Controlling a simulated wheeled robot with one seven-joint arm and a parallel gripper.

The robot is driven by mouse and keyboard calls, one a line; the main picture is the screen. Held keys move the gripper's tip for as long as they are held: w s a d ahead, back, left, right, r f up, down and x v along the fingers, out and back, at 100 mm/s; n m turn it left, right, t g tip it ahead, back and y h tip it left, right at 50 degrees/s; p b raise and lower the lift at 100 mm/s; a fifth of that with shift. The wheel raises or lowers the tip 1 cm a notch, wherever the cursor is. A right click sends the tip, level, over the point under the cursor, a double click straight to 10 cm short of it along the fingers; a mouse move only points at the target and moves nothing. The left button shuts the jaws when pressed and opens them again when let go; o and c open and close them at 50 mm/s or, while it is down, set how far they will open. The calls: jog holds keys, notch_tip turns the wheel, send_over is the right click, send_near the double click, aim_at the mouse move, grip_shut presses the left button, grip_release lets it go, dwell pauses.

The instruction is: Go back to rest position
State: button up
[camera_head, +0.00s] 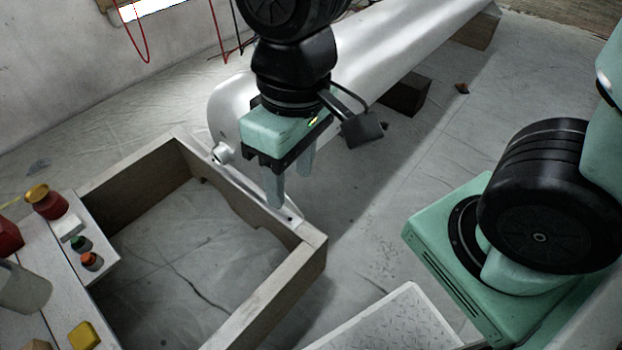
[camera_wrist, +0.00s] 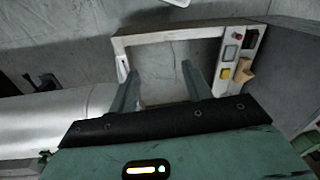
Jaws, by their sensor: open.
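My gripper (camera_head: 290,185) hangs from the arm near the top middle of the head view, fingers pointing down. Its two fingers are apart with nothing between them. It is over the back right corner of a wooden frame (camera_head: 265,295), close to a silver cylinder (camera_head: 390,50); the exact height above the frame I cannot tell. In the wrist view, the gripper fingers (camera_wrist: 158,90) are spread, with the frame (camera_wrist: 190,32) beyond them and the cylinder (camera_wrist: 55,125) at left.
A panel with buttons (camera_head: 90,260) and a yellow block (camera_head: 83,335) sits at the frame's left. A dark block (camera_head: 405,95) lies beside the cylinder. A light textured plate (camera_head: 390,325) is at the bottom. Sheeted floor (camera_head: 390,215) is clear between the frame and my base.

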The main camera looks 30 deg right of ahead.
jog(key=s, duration=0.1)
jog(key=d+n, duration=0.1)
jog(key=s+n, duration=0.1)
jog(key=shift+s+d+f+h, duration=0.2)
jog(key=shift+s+f+h, duration=0.05)
jog(key=shift+s+h, duration=0.05)
jog(key=shift+r, duration=0.1)
notch_tip(320, 180, up, 20)
jog(key=p, duration=2)
jog(key=shift+r, duration=0.1)
